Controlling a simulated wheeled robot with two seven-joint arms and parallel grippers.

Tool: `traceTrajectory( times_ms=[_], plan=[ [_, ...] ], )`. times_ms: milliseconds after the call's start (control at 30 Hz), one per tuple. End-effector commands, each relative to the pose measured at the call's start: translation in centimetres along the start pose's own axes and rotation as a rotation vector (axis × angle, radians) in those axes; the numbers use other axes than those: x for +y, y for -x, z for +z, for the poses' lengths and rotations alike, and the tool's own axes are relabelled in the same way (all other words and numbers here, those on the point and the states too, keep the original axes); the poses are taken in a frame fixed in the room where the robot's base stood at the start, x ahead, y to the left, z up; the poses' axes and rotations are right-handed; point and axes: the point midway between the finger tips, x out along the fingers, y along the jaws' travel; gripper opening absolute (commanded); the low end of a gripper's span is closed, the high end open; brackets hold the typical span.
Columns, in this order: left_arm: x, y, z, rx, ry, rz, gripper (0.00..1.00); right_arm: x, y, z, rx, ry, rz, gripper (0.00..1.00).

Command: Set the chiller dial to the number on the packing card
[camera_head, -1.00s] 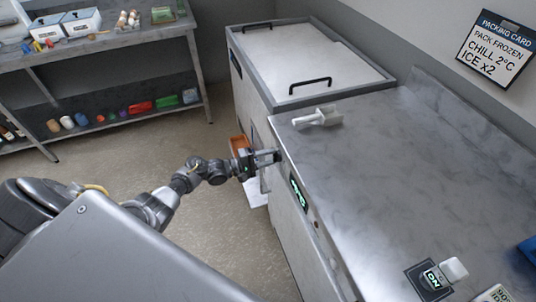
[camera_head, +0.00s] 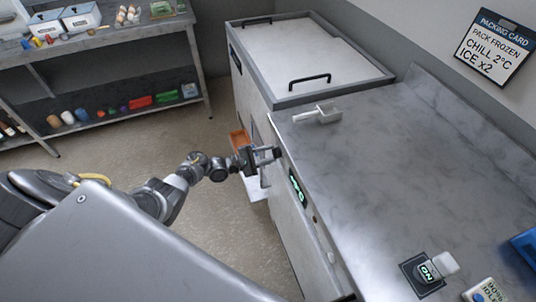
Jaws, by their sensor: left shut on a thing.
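The packing card (camera_head: 492,48) hangs on the back wall at the upper right and reads "PACK FROZEN, CHILL 2°C, ICE x2". A small display with green characters (camera_head: 298,187) is on the front face of the steel counter unit; its tilted digits are too small to read surely. My left gripper (camera_head: 268,155) is at that front face, just beyond the display and below the counter edge. It is shut on what seems to be the chiller dial, which its fingers hide. My right gripper is not in view.
A white scoop (camera_head: 318,116) lies on the steel counter (camera_head: 400,170). A black switch plate marked "ON" (camera_head: 424,274) is at the near end. A chest with a black-handled lid (camera_head: 300,60) stands beyond. An orange bin (camera_head: 238,138) is low behind my gripper. Shelves (camera_head: 110,45) stand at left.

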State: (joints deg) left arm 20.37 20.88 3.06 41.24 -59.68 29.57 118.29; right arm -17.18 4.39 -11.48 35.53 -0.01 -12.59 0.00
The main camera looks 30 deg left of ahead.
Motion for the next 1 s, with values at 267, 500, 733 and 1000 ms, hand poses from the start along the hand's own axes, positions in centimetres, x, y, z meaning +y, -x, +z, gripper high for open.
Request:
traceTrajectory(
  times_ms=[267, 500, 733, 1000],
  plan=[
    [0.1, 0.0, -0.1, 0.002, 0.001, 0.001, 0.13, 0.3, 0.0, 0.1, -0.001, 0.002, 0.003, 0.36],
    [0.1, 0.0, -0.1, 0.001, 0.001, 0.001, 0.55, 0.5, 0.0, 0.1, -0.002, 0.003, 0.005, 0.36],
    [0.0, 0.0, 0.0, 0.001, 0.001, 0.000, 0.58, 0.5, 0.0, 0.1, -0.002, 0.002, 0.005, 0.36],
    [0.0, 2.3, -0.1, 0.003, 0.001, -0.001, 0.58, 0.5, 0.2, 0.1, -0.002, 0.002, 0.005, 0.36]
  ],
)
